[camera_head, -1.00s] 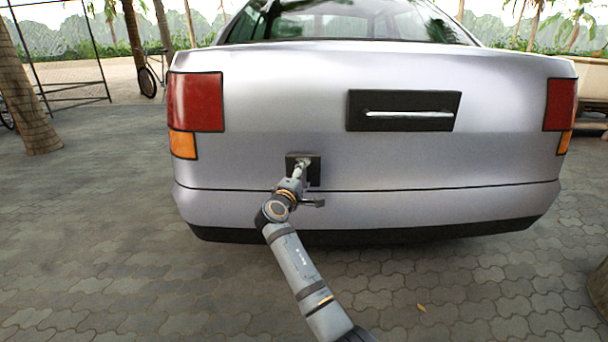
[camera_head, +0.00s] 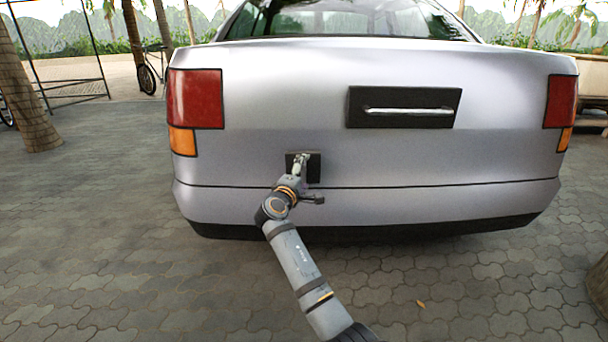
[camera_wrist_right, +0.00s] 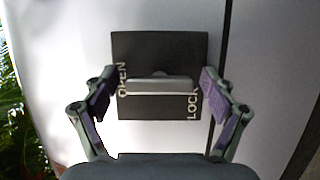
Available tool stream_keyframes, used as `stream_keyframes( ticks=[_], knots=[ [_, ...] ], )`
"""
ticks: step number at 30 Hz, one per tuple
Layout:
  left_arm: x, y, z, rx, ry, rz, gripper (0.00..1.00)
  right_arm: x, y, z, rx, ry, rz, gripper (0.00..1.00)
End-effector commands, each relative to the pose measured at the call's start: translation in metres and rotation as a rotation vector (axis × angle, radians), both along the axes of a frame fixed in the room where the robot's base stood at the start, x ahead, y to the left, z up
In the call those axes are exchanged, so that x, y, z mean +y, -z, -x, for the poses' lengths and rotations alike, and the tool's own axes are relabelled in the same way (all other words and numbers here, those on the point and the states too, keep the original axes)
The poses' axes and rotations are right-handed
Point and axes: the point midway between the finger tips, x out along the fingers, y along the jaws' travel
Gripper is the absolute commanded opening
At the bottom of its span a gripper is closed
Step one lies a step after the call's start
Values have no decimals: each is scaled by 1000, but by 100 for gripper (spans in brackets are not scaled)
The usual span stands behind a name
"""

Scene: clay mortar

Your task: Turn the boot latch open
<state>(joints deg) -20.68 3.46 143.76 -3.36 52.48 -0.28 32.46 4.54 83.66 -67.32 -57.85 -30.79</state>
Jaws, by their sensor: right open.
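The latch's black square plate (camera_head: 314,170) sits on the silver boot, low and left of centre. In the right wrist view the plate (camera_wrist_right: 160,50) carries the word OPEN on its left and LOCK at its lower right. A grey latch bar (camera_wrist_right: 158,86) lies across its middle, level in that view. My right gripper (camera_head: 302,160) is in front of the plate and hides part of it. In the wrist view the gripper (camera_wrist_right: 159,95) is open, with one finger beyond each end of the bar. Contact with the bar cannot be told. My left gripper is not in view.
The car's rear (camera_head: 250,90) fills the middle, with a dark recessed panel and pale handle (camera_head: 408,113) right of the latch. The bumper (camera_head: 400,208) runs below the plate. Paved ground (camera_head: 90,230) is open to the left. A tree trunk (camera_head: 30,110) stands far left.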

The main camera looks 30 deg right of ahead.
Motion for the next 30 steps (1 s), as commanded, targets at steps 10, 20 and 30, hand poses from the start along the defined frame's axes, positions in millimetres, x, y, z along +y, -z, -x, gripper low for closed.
stream_keyframes(
  ticks=[10,20,30],
  knots=[
    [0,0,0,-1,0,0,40,47,2,33,0,-2,-6,85],
    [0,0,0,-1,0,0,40,60,0,44,1,0,-1,85],
    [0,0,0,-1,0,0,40,60,0,44,1,0,-1,85]
  ],
)
